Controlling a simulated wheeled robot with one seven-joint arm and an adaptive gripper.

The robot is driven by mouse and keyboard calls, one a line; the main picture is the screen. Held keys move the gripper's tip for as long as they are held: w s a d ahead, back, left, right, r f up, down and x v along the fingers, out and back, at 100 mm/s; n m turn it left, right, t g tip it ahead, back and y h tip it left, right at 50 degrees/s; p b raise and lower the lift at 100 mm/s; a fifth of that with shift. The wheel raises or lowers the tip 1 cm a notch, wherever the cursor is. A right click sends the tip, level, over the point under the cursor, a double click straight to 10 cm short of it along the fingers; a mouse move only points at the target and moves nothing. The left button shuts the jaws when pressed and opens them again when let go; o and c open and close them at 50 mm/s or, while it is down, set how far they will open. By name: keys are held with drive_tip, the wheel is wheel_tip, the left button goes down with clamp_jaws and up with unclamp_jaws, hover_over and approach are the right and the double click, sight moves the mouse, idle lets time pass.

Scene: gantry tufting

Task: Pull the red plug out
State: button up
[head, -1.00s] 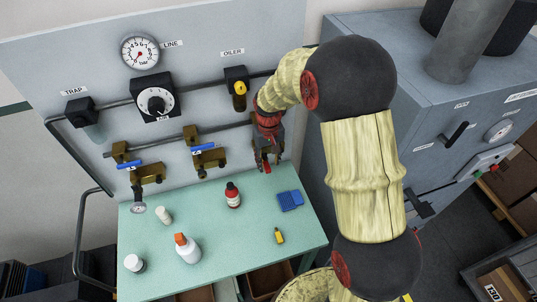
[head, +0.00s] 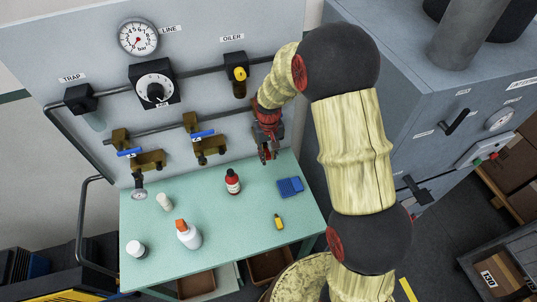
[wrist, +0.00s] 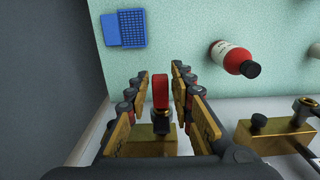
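A red upright piece (wrist: 160,91), which looks like the red plug, stands above a brass fitting (wrist: 146,140) in the wrist view. A dark collar shows below the red part. My gripper (wrist: 161,72) is open around it, one finger on each side with a narrow gap to each. Nothing is clamped. In the head view my gripper (head: 267,152) is at the wall panel, over the back edge of the green table (head: 250,238). There the fingers largely hide the fitting, and I cannot clearly tell red plug from red gripper parts.
Blue-handled brass valves (head: 208,143) are left of my gripper. A grey cabinet (head: 410,100) stands close on the right, with small red and green parts (head: 491,156).

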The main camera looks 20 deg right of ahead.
clamp_jaws()
idle(0.5)
drive_tip(key=shift+s, duration=0.25)
drive_tip(key=shift+s, duration=0.65)
drive_tip(key=shift+s, duration=0.35)
drive_tip(key=shift+s, duration=0.35)
